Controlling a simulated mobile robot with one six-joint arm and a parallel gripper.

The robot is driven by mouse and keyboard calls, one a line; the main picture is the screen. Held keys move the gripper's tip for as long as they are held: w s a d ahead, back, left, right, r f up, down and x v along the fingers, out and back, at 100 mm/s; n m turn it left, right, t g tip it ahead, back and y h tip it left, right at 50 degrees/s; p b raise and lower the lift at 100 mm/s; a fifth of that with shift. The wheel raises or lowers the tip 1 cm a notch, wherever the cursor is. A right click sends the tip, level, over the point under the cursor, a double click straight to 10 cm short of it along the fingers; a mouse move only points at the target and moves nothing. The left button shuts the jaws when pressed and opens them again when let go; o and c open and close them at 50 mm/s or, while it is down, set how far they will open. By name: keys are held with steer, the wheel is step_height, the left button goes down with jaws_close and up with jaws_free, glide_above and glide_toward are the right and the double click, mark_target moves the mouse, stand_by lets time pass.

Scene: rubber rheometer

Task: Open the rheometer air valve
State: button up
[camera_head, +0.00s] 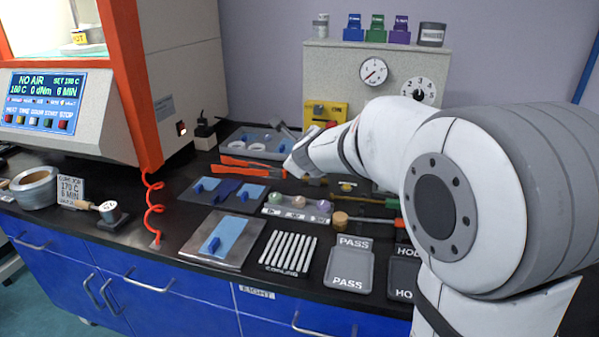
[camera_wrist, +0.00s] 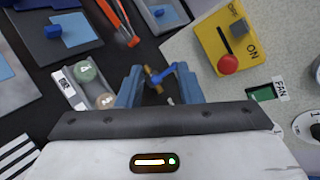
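The rheometer (camera_head: 90,110) stands at the left in the head view. Its blue screen (camera_head: 42,90) reads "NO AIR". A small valve with a brass body and blue lever (camera_wrist: 163,74) shows in the wrist view, which I take for the air valve. My gripper (camera_wrist: 159,70) is open, with one blue finger on each side of the valve in the picture. I cannot tell whether the fingers touch it. In the head view my arm hides the valve and the fingers.
A yellow OFF/ON switch box (camera_wrist: 230,45) with a red button is close by at the upper right, and a green FAN switch (camera_wrist: 262,94) is farther right. A dial gauge (camera_head: 373,71) is on the grey cabinet. Trays and tools crowd the black bench.

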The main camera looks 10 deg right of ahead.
steer(key=w+d+f+m+h+b, duration=0.1)
steer(key=w+f+m, duration=0.1)
steer(key=f+m, duration=0.1)
steer(key=w+d+f+m+h+b, duration=0.1)
steer(key=w+f+m+h+b, duration=0.1)
steer(key=m, duration=0.4)
steer(key=w+d+f+m+h+b, duration=0.1)
steer(key=w+f+m+h, duration=0.1)
steer(key=w+f+m, duration=0.1)
steer(key=shift+w+d+f+m+b, duration=0.1)
steer(key=shift+d+f+m+b, duration=0.15)
steer(key=shift+m, duration=0.35)
steer(key=shift+w+d+f+m+b, duration=0.15)
steer(key=shift+f+m, duration=0.15)
steer(key=shift+m, duration=0.3)
steer(key=shift+w+d+f+m+h, duration=0.15)
steer(key=shift+w+f+m+h, duration=0.05)
steer(key=shift+w+m+h, duration=0.1)
steer(key=x, duration=0.7)
steer(key=shift+s, duration=0.1)
